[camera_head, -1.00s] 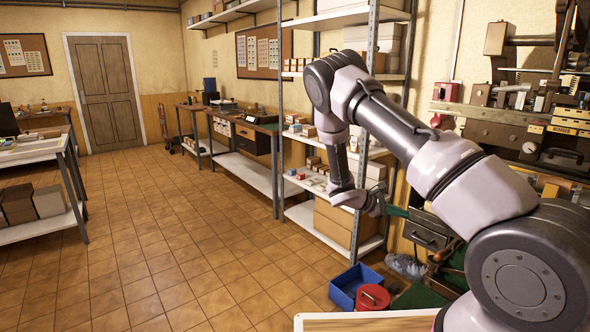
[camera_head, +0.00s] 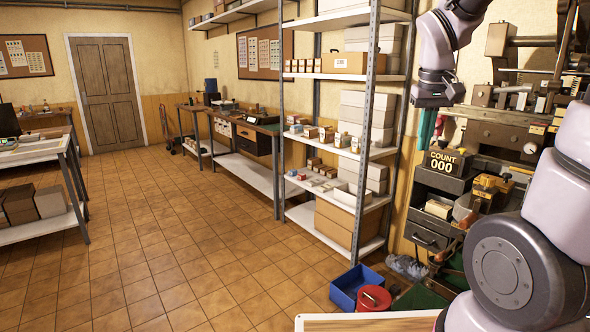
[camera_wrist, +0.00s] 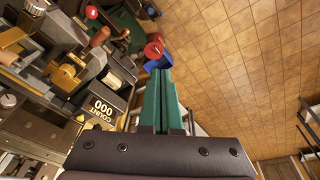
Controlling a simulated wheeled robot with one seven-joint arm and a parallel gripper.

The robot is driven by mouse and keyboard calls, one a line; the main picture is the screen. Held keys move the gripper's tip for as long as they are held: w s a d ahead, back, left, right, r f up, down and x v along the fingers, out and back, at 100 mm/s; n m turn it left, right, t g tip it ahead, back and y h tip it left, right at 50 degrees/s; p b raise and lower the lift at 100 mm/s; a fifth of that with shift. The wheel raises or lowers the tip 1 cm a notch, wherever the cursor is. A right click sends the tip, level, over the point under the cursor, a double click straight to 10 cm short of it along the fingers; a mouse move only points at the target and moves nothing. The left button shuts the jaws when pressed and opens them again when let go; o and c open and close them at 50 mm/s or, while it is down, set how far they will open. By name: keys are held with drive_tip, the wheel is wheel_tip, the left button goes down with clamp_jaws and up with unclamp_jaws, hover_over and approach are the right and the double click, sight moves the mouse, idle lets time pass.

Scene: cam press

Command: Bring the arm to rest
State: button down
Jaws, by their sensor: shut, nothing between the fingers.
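My gripper (camera_head: 426,138) hangs fingers-down at the right of the head view, between the shelf rack and the press. Its green fingers are together, with nothing between them. They also fill the middle of the wrist view (camera_wrist: 160,85). The arm is folded up, and part of it leaves the top of the head view. The cam press (camera_head: 515,130) stands at the right, partly hidden by my arm. Its counter box (camera_head: 442,162) reads COUNT 000, just below the fingers in the head view. The counter also shows in the wrist view (camera_wrist: 103,108), left of the fingers.
A metal shelf rack (camera_head: 340,77) with boxes stands left of the gripper. A blue bin (camera_head: 345,290) and a red can (camera_head: 373,298) sit on the floor below. A workbench (camera_head: 245,168) runs along the back wall. The tiled floor (camera_head: 170,250) at centre left is clear.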

drive_tip(key=s+a+r+m+t+y, duration=0.3)
drive_tip(key=s+a+r+t, duration=0.1)
drive_tip(key=s+r, duration=0.4)
drive_tip(key=shift+s+a+t, duration=0.3)
drive_tip(key=shift+s, duration=0.95)
